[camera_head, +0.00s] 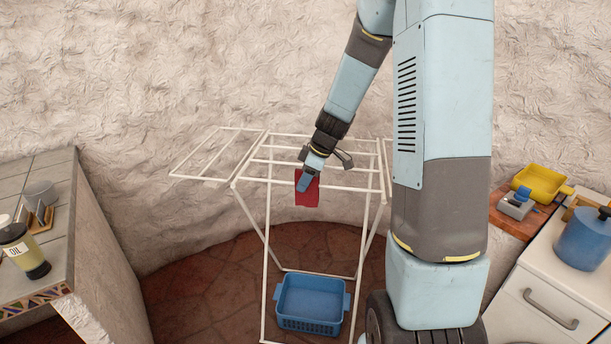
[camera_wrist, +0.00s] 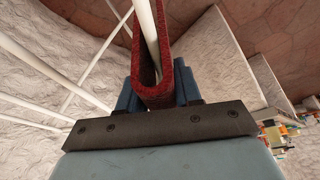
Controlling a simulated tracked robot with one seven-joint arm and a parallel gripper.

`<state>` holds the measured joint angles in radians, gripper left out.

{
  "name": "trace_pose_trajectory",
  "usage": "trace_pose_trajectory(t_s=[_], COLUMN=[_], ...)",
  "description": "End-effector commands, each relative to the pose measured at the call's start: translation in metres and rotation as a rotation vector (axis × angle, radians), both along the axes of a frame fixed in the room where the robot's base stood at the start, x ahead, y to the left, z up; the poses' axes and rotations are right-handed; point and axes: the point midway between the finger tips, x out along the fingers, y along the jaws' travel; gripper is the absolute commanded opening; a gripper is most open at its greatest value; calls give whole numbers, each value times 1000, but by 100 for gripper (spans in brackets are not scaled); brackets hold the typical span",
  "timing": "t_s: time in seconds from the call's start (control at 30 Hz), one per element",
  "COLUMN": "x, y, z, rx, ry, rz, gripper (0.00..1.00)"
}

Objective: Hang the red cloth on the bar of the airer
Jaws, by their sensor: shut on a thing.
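The red cloth (camera_head: 312,196) is at the near top bar of the white airer (camera_head: 347,188) in the head view, with part of it above the bar and part below. My gripper (camera_head: 304,183) comes down on it from above and is shut on it. In the wrist view the cloth (camera_wrist: 158,94) is folded in a U between the two blue fingers of my gripper (camera_wrist: 158,88). A white bar (camera_wrist: 147,25) runs into the open side of the fold, so the cloth appears to lie around it. Where the bar meets the fold's bottom is hidden.
A blue basket (camera_head: 312,303) stands on the floor under the airer. A white cabinet (camera_head: 545,300) with a blue pot (camera_head: 585,240) is at the right. The rough wall is close behind the airer.

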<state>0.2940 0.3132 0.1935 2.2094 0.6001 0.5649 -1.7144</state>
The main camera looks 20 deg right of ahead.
Motion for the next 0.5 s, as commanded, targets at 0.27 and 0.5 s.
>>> trace_pose_trajectory(t_s=[0.27, 0.5], x=[0, 0], y=[0, 0], z=[-16, -28], rx=[1, 0], ry=[1, 0], rz=[-1, -1], gripper=[3, 3])
